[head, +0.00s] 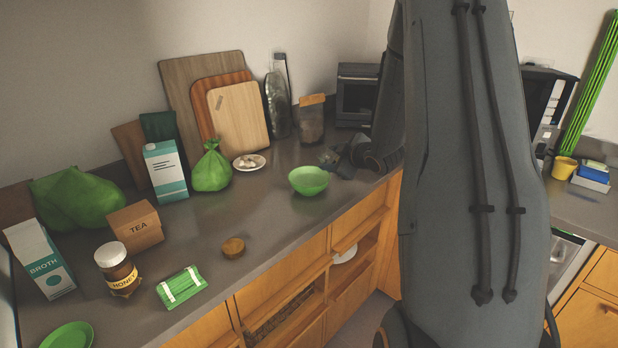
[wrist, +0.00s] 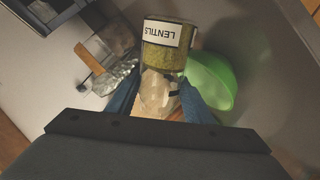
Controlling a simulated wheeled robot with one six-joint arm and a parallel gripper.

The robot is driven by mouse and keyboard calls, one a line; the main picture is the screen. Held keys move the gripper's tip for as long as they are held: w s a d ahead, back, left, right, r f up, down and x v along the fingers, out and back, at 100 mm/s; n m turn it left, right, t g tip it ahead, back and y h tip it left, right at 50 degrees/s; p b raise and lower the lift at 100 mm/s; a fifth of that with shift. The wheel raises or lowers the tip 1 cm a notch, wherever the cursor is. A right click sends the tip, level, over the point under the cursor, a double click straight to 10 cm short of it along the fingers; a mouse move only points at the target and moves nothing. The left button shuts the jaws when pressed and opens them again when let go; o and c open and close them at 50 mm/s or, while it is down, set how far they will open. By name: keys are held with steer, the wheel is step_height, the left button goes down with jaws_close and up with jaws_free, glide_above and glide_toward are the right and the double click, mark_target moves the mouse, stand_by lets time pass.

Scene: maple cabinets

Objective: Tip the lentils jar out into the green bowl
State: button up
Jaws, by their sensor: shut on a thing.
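The lentils jar (wrist: 168,48) is clear, with a white LENTILS label that reads upside down in the wrist view. Greenish-yellow lentils fill its far part. My gripper (wrist: 158,97) is shut on the jar, its blue fingers on either side of the clear part. The green bowl (head: 309,181) stands empty-looking on the counter. In the wrist view the bowl (wrist: 212,80) shows beside the jar, to its right and partly behind it. In the head view my gripper (head: 345,157) is just beyond and right of the bowl, and the jar is hard to make out.
A round brown lid-like piece (head: 233,247) lies on the counter (head: 265,215).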

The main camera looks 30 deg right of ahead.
steer(key=shift+f+b, duration=0.15)
steer(key=shift+b, duration=0.3)
steer(key=shift+r+n+g+h+b, duration=0.4)
steer(key=shift+n+h+b, duration=0.25)
steer(key=shift+b, duration=0.2)
steer(key=shift+w+a+r+n+g+h+b, duration=0.1)
steer(key=shift+r+n+g+h+b, duration=0.35)
steer(key=shift+b, duration=1.15)
steer(key=shift+w+a+r+n+h+b, duration=0.2)
steer(key=shift+a+n+h+b, duration=0.35)
steer(key=shift+b, duration=2.1)
steer(key=b, duration=0.4)
steer(key=f+n+h+b, duration=0.1)
steer(key=b, duration=0.3)
steer(key=shift+w+a+g+b, duration=0.15)
steer(key=shift+a+g+b, duration=0.15)
steer(key=shift+g, duration=0.05)
steer(key=shift+a+r+n+h+b, duration=0.15)
steer(key=shift+r+n+h+b, duration=0.3)
steer(key=shift+b, duration=2.8)
steer(key=shift+w+a+f+n+g+h+b, duration=0.1)
steer(key=shift+a+f+n+g+h+b, duration=0.2)
steer(key=shift+b, duration=1.3)
steer(key=shift+w+d+f+n+g+h+b, duration=0.1)
steer(key=shift+f+h+b, duration=0.25)
steer(key=shift+b, duration=1.2)
